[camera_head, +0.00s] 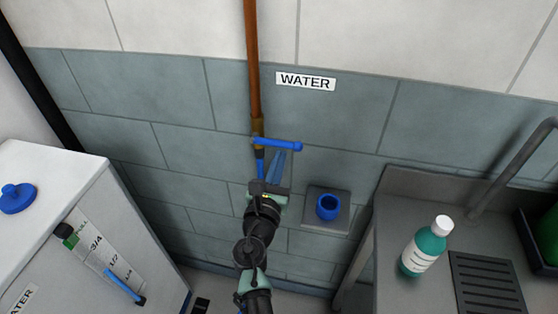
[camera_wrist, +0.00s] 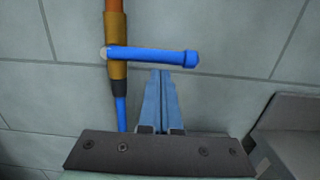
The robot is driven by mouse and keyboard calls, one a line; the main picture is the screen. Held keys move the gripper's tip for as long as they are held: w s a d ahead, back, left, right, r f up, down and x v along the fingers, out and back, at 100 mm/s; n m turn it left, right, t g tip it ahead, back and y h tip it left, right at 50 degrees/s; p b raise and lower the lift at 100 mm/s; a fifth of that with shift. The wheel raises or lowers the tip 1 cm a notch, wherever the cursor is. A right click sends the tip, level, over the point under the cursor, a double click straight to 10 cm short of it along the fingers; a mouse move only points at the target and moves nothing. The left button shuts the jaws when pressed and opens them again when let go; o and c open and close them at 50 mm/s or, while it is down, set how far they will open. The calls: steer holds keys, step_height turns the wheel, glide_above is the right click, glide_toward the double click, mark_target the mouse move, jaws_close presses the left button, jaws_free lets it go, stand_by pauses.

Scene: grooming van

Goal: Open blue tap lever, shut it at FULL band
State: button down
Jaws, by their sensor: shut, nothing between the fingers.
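The blue tap lever (camera_head: 280,144) sticks out sideways to the right from a brass valve (camera_head: 257,128) on the copper pipe. It lies level, across the pipe, in the wrist view too (camera_wrist: 155,55). My gripper (camera_head: 279,154) is shut and empty, with its blue fingers just below the lever; the wrist view (camera_wrist: 161,74) shows the fingertips under the bar, and contact cannot be told. A white tank (camera_head: 130,215) at left carries a sight gauge (camera_head: 92,255) with a green end, a 3/4 mark and a blue strip low down.
A WATER sign (camera_head: 305,81) is on the tiled wall. A blue cup-like piece (camera_head: 328,206) sits on a small grey wall shelf (camera_head: 314,226) right of my gripper. A teal bottle (camera_head: 424,250) stands on the grey counter (camera_head: 400,200). A blue cap (camera_head: 17,197) tops the tank.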

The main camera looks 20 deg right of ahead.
mark_target(276, 141)
steer(key=shift+r, duration=0.15)
steer(key=shift+r+n+p, duration=0.1)
steer(key=shift+n+p, duration=0.3)
steer(key=shift+p, duration=0.1)
steer(key=shift+s+d+r+n+p, duration=0.1)
steer(key=shift+r+n+p, duration=0.3)
steer(key=shift+p, duration=0.15)
step_height(276, 141, up, 4)
steer(key=n+p, duration=0.7)
steer(key=p, duration=0.1)
steer(key=shift+y, duration=0.3)
steer(key=shift+w+a+r+p, duration=0.2)
steer(key=shift+a+r+p, duration=0.1)
